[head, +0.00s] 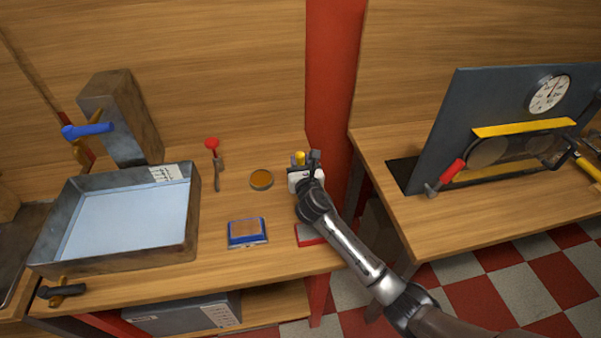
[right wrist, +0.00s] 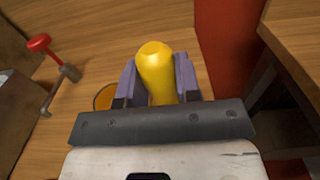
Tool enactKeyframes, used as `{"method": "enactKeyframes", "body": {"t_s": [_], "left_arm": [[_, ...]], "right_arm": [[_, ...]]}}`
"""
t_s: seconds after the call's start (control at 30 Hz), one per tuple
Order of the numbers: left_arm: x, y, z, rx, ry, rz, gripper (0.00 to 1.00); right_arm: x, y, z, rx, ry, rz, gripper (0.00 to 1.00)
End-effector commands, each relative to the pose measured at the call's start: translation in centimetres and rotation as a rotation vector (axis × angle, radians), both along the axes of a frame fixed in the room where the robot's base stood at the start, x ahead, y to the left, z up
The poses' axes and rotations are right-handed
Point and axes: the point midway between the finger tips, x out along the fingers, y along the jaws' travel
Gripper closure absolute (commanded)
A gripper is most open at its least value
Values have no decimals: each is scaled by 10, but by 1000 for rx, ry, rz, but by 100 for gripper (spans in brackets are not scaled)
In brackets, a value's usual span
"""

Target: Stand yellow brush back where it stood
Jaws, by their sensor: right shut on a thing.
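The yellow brush (head: 300,157) is at the back right of the left workbench; only its rounded yellow handle shows. My right gripper (head: 306,160) is shut on it. In the right wrist view the yellow handle (right wrist: 156,72) stands up between the two purple-grey finger pads (right wrist: 157,85). The brush's lower end is hidden behind the gripper body, so I cannot tell whether it touches the bench. My left gripper is not in view.
Left of the gripper are a round orange-brown tin (head: 261,180) and a red-topped tool (head: 213,158). A blue-framed box (head: 247,233) and red item (head: 309,235) lie nearer. A metal tray (head: 185,215) fills the left. A red post (head: 333,100) rises close right.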

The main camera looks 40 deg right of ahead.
Motion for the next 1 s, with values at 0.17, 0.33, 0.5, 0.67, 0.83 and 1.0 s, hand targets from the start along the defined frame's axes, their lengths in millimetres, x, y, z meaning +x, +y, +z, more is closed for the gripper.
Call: {"method": "enactKeyframes", "body": {"t_s": [0.17,0.33,0.5,0.67,0.83,1.0], "left_arm": [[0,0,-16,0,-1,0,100],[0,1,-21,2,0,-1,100],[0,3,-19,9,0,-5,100],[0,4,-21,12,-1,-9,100],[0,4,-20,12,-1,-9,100],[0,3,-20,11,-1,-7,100]], "right_arm": [[0,0,-28,2,4,0,93],[-1,0,-37,0,1,-1,93],[-1,0,-35,0,1,0,93],[-1,0,-39,0,1,0,93],[-1,0,-39,0,1,0,57],[-1,0,-39,1,2,-1,44]]}}
